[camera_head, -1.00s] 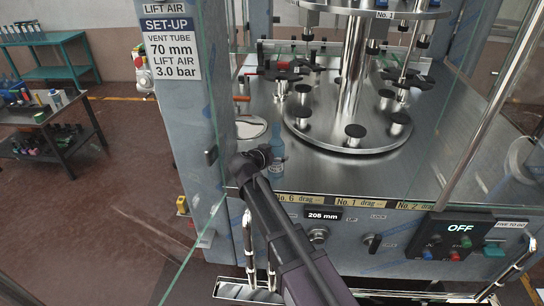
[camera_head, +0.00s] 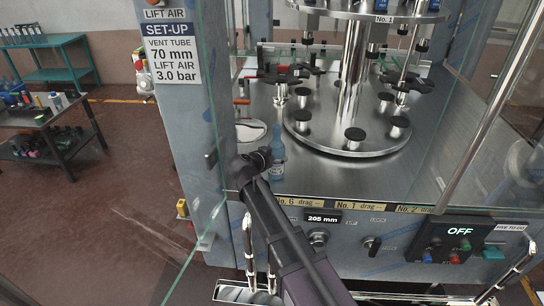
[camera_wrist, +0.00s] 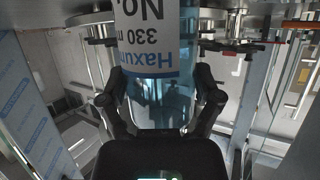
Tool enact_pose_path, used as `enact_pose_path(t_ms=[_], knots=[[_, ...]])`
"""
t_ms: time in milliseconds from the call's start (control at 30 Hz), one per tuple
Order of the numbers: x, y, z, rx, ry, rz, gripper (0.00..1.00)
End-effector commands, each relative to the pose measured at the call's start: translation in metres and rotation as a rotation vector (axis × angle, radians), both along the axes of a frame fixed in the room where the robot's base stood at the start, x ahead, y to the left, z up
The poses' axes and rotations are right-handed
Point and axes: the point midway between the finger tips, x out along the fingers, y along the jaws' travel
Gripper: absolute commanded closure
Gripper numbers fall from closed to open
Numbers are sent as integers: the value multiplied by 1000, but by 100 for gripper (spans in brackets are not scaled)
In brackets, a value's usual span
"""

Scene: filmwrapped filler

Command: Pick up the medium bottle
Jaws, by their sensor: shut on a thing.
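A clear blue bottle (camera_head: 277,150) stands upright just inside the front edge of the machine's metal deck (camera_head: 315,178). In the wrist view the bottle (camera_wrist: 158,102) fills the middle, and its white label reads "Haxum" and "330", upside down. My gripper (camera_head: 268,155) reaches in from the front and is shut on the bottle. Its two dark fingers (camera_wrist: 161,92) press on either side of it below the label in the wrist view. In the head view my gripper hides part of the bottle's left side. I cannot tell whether its base touches the deck.
A round steel turntable (camera_head: 350,143) with black pads stands right of the bottle. Glass panels (camera_head: 480,140) and a grey post (camera_head: 190,110) flank the opening. A control panel (camera_head: 460,240) is at lower right.

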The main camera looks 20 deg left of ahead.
Motion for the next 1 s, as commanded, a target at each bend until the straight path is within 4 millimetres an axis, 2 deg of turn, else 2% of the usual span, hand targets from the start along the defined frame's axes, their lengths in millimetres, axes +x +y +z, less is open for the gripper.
enact_pose_path(t_ms=[700,1000], knots=[[0,1,69,-1,0,1,64],[0,1,90,-1,0,1,64]])
